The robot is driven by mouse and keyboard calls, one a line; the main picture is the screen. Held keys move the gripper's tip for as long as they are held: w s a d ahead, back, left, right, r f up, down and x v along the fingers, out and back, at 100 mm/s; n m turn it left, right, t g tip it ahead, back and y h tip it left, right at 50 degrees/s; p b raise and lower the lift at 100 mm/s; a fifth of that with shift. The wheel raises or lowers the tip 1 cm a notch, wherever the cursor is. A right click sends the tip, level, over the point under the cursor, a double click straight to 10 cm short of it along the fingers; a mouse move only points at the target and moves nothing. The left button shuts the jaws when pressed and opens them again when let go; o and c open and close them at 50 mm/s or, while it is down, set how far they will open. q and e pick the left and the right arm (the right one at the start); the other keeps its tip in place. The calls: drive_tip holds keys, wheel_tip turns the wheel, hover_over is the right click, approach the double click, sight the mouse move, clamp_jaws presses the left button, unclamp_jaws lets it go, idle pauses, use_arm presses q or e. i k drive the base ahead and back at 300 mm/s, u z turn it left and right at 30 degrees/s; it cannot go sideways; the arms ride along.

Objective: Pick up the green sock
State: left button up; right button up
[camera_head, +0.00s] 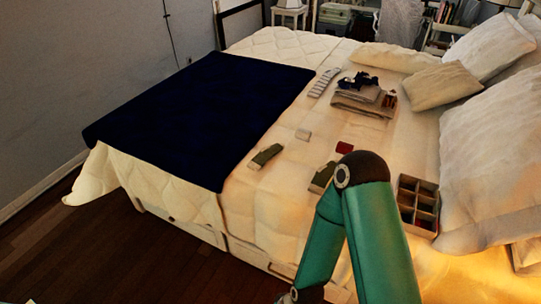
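A dull green rolled cloth item (265,156), which looks like the green sock, lies on the pale bed cover just right of the dark blue blanket. A second greenish item (321,178) lies nearer the middle of the bed, partly hidden behind my bent teal arm, so I cannot tell its full shape. That arm comes in from the bottom right, bends at a dark elbow and runs back down to the bottom edge. Neither gripper shows, and nothing is seen touching either green item.
The dark blue blanket (205,110) covers the left of the bed. A small red item (344,148) and a pale block (302,134) lie nearby. Folded clothes (362,100) lie farther back. A compartment box (418,204) and pillows (487,150) stand at right.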

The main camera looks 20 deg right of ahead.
sight(265, 154)
drive_tip(key=u, duration=0.05)
drive_tip(key=i, duration=1)
drive_tip(key=z, duration=0.05)
